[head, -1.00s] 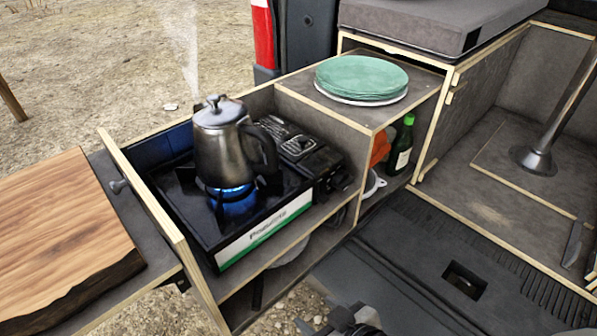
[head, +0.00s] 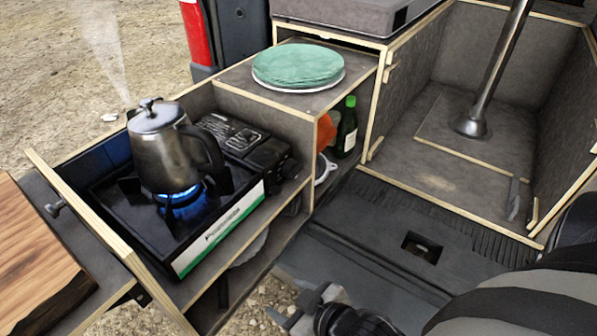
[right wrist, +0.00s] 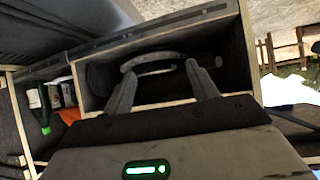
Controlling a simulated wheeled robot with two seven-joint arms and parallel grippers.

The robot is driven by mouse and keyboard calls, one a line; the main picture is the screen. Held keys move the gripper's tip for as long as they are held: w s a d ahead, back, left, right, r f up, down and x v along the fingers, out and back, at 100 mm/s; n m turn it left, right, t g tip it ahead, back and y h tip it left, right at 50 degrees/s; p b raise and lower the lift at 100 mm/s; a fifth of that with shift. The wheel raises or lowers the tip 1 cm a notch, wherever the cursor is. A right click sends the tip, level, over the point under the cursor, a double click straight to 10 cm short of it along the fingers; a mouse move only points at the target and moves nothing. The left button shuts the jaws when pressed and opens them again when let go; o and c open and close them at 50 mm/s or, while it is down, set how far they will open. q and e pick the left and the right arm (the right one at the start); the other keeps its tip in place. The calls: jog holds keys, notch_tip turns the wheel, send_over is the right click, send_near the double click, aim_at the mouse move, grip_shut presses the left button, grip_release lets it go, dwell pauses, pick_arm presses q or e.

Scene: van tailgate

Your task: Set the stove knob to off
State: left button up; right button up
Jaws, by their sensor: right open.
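The black camping stove (head: 255,146) sits in the wooden pull-out at the left of the head view. Its burner has a blue flame (head: 181,200) under a steel kettle (head: 165,155). The stove knob seems to be the small dark shape (head: 289,169) on the stove's right end; its setting is too small to tell. My right gripper (head: 300,312) is at the bottom edge of the head view, below and in front of the stove, apart from it. In the right wrist view its two fingers are apart (right wrist: 160,72), with nothing clearly held between them. My left gripper is out of view.
Green plates (head: 298,65) sit on the cabinet top behind the stove. A green bottle (head: 347,128) and an orange item (head: 325,131) stand in the shelf below. A wooden board (head: 35,255) lies at left. The grey van floor (head: 375,250) is open.

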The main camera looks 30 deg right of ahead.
jog(key=w+d+r+n+t+h+b, duration=0.1)
jog(key=w+d+r+n+t, duration=0.15)
jog(key=d+r+n, duration=0.45)
jog(key=w+d+r+n+t+h+b, duration=0.15)
jog(key=d+n+t, duration=0.3)
jog(key=d, duration=0.45)
jog(key=n+g+y+b, duration=0.1)
jog(key=n+y+b, duration=0.7)
jog(key=n, duration=1.8)
send_near(299, 171)
jog(key=shift+h, duration=0.75)
jog(key=x, duration=0.2)
jog(key=p+x, duration=0.1)
jog(key=x, duration=0.4)
jog(key=shift+a+r+p, duration=0.25)
jog(key=shift+p, duration=0.15)
jog(key=shift+w+a+f, duration=0.1)
jog(key=shift+w+a, duration=0.15)
jog(key=shift+w, duration=0.25)
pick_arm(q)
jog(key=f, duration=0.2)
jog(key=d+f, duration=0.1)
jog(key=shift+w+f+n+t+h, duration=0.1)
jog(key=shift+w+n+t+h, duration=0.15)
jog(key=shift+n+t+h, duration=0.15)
